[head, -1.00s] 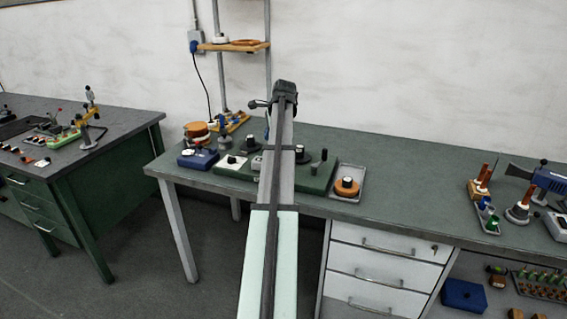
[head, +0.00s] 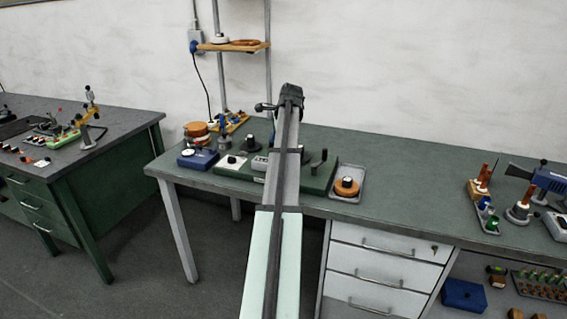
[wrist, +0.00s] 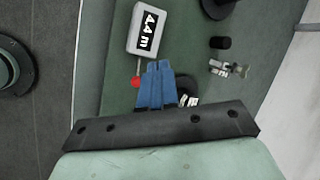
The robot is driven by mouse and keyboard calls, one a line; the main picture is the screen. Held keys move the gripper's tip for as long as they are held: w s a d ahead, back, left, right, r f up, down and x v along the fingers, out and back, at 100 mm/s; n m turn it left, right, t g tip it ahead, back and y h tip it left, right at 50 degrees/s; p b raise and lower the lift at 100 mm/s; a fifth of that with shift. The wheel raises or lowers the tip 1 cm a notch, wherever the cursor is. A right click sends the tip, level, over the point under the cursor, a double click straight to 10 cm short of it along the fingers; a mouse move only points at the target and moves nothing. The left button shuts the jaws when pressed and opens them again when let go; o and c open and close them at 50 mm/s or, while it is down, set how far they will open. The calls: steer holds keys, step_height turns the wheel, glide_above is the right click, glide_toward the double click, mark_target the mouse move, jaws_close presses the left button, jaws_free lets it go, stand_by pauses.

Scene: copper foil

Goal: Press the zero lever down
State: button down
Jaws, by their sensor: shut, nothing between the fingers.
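The green instrument base (head: 318,180) sits on the bench, partly hidden behind my arm. In the wrist view its green top (wrist: 190,25) carries a grey meter box (wrist: 148,27) reading about 4.4, a red knob (wrist: 136,82), a black upright knob (wrist: 220,42) and a small metal part with a white label (wrist: 218,67). I cannot tell which part is the zero lever; no label reads clearly. My gripper (wrist: 158,68) has blue fingers, closed together and empty, beside the red knob. Contact cannot be judged. A dark round part and label (wrist: 188,99) are partly hidden by the fingers and mount.
A tray with an orange spool (head: 346,186) stands right of the base. A blue box (head: 198,158) and a stack of orange discs (head: 196,131) stand left. The bench (head: 410,185) is clear between the tray and the tools at far right.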

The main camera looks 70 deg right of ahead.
steer(key=shift+s+f, duration=0.4)
steer(key=shift+f, duration=0.65)
steer(key=shift+s+f, duration=0.4)
steer(key=shift+f, duration=0.6)
steer(key=shift+s+f, duration=0.4)
steer(key=shift+f, duration=0.65)
steer(key=shift+f, duration=0.2)
steer(key=shift+s+f, duration=0.15)
steer(key=shift+f, duration=0.05)
steer(key=shift+s+f, duration=0.25)
steer(key=shift+f, duration=0.3)
steer(key=shift+s+f, duration=0.2)
steer(key=shift+f, duration=0.35)
stand_by(1.3)
steer(key=shift+w+r, duration=0.1)
steer(key=shift+r, duration=0.1)
steer(key=shift+w+r, duration=0.25)
steer(key=shift+r, duration=0.45)
steer(key=shift+w+r, duration=0.25)
steer(key=shift+r, duration=0.4)
steer(key=shift+r, duration=0.15)
steer(key=shift+w+r, duration=0.3)
steer(key=shift+r, duration=0.4)
steer(key=shift+w+r, duration=0.35)
steer(key=shift+r, duration=0.4)
steer(key=shift+w+r, duration=0.3)
steer(key=shift+r, duration=0.4)
